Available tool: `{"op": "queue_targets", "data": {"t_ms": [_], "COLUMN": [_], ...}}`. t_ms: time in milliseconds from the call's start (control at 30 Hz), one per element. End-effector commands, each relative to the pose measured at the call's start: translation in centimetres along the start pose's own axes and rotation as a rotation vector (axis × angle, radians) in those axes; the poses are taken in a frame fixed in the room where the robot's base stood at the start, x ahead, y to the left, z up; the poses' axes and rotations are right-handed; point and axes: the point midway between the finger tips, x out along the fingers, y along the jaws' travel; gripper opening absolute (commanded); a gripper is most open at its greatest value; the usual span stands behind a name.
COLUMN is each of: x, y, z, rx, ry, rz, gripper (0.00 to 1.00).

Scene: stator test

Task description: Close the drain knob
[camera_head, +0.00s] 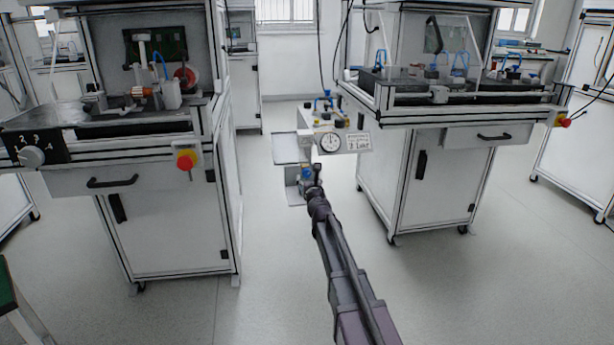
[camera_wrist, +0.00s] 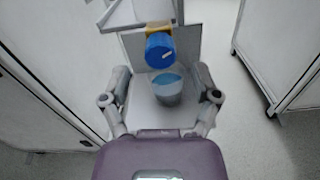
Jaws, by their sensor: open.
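The blue drain knob (camera_wrist: 160,50) sits on a brass-coloured fitting, ahead of my gripper (camera_wrist: 163,78) in the wrist view. It has a small white mark on its face. The two fingers are spread to either side, with nothing between them touching the knob that I can see. In the head view the blue knob (camera_head: 307,173) is small, just beyond the end of my arm, where my gripper (camera_head: 313,186) shows small and dark. A clear container (camera_wrist: 169,87) with blue liquid stands below the knob on a light plate (camera_wrist: 144,106).
A unit with a round gauge (camera_head: 329,142) and a white label (camera_head: 357,141) stands above the knob. Workbench cabinets stand left (camera_head: 170,225) and right (camera_head: 440,195), with a red button (camera_head: 185,161) on the left one.

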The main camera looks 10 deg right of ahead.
Motion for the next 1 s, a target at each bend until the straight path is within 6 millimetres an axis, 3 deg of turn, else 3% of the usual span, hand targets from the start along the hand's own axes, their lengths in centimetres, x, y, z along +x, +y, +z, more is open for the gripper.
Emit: {"op": "queue_targets", "data": {"t_ms": [33,233,667,933,1000], "x": [1.0,2.5,2.9,2.9,2.9], "y": [0.0,-0.1,-0.1,-0.2,-0.2], "z": [0.0,0.0,0.0,0.0,0.0], "rx": [0.000,0.000,0.000,0.000,0.000], "ry": [0.000,0.000,0.000,0.000,0.000], "rz": [0.000,-0.001,-0.001,-0.002,-0.002], "gripper": [0.79,0.79,0.79,0.02,0.00]}}
